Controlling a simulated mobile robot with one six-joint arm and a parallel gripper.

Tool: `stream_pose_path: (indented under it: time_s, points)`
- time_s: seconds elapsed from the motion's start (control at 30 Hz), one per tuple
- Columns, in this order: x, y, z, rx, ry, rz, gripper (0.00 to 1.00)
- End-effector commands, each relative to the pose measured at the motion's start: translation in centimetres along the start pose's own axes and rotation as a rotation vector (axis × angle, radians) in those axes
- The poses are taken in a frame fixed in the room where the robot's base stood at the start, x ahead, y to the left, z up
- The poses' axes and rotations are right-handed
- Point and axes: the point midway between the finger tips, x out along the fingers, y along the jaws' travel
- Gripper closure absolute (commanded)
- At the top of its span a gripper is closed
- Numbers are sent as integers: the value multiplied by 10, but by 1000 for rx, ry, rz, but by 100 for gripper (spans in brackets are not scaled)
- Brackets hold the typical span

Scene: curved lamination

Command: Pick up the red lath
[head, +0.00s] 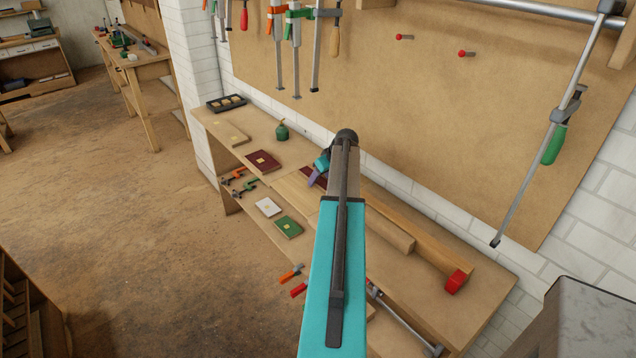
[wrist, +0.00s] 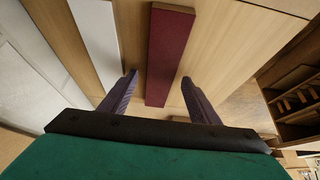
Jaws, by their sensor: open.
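The red lath (wrist: 169,50) is a flat dark red strip in the wrist view. It lies on a pale wooden surface and runs from the top middle down between my fingers. My gripper (wrist: 160,77) is open, with one purple finger on each side of the lath's near end. I see gaps between the fingers and the lath; I cannot tell how high the tips are. In the head view my gripper (head: 315,175) is small and partly hidden by my arm, over the workbench (head: 390,290). A dark red piece (head: 309,174) shows beside it, partly covered.
Another dark red board (head: 263,161) with a yellow square lies further left on the bench. A white strip (wrist: 97,35) lies left of the lath. Clamps hang on the wall behind.

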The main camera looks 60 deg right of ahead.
Motion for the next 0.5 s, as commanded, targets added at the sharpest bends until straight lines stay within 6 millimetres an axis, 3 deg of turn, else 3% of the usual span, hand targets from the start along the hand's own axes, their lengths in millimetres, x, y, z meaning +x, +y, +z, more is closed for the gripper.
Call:
stream_pose_path:
  time_s: [0.27,0.5]
  points:
    - [0,0,0,0,0,0,44]
    - [0,0,0,0,0,0,83]
